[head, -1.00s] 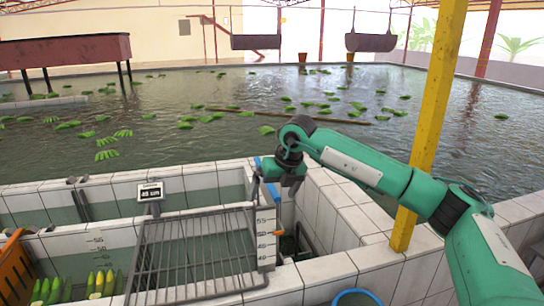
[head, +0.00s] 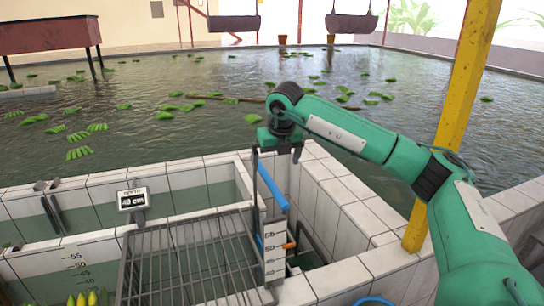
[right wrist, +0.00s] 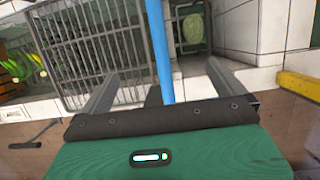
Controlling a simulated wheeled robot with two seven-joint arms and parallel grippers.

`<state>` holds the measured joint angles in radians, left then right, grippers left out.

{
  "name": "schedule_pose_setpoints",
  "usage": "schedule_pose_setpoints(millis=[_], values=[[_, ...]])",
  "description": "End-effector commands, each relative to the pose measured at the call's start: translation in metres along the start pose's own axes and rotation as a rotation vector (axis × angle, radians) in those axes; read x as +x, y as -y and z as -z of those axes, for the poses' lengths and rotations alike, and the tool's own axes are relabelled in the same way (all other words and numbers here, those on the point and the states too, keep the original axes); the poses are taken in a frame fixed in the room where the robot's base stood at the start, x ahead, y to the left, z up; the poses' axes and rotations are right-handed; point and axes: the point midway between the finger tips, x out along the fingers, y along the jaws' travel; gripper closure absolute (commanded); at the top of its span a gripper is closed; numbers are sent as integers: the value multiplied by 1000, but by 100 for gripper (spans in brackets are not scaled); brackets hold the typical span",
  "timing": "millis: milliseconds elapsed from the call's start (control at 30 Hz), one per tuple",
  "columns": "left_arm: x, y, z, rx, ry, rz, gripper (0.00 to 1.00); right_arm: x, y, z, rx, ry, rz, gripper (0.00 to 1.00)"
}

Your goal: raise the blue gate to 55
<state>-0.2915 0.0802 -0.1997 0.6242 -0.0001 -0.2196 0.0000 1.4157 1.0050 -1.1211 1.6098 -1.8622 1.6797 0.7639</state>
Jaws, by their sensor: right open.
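The blue gate shows as a slanting blue bar (head: 272,186) beside a white scale plate (head: 274,254) marked 55, 50, 45 and lower. An orange pointer (head: 289,245) sits near the 50 mark. A small display (head: 132,200) seems to read 49 cm. My right gripper (head: 277,148) is at the top end of the blue bar, jaws open. In the right wrist view the blue bar (right wrist: 160,50) passes between the spread fingers of this gripper (right wrist: 162,70), apparently touching neither. The gate's lower part is hidden. My left gripper is not in view.
A metal grating (head: 195,262) lies left of the scale. White tiled walls (head: 365,225) enclose the channels. A yellow post (head: 455,120) stands right, behind my right arm. A large pool (head: 215,110) with floating green banana bunches lies beyond. Bananas (head: 92,298) show at the lower left.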

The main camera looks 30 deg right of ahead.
Motion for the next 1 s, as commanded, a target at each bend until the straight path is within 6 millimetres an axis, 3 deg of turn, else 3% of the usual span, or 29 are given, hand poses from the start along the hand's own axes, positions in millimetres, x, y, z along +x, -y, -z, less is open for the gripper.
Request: schedule_pose_setpoints(millis=[300, 667, 1000], values=[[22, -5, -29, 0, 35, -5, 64, 50, 0, 2, -1, -1, 0, 0], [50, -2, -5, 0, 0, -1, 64, 102, 0, 2, 0, -1, -1, 0], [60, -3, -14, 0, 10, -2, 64, 120, -1, 0, -1, 2, -1, 0]])
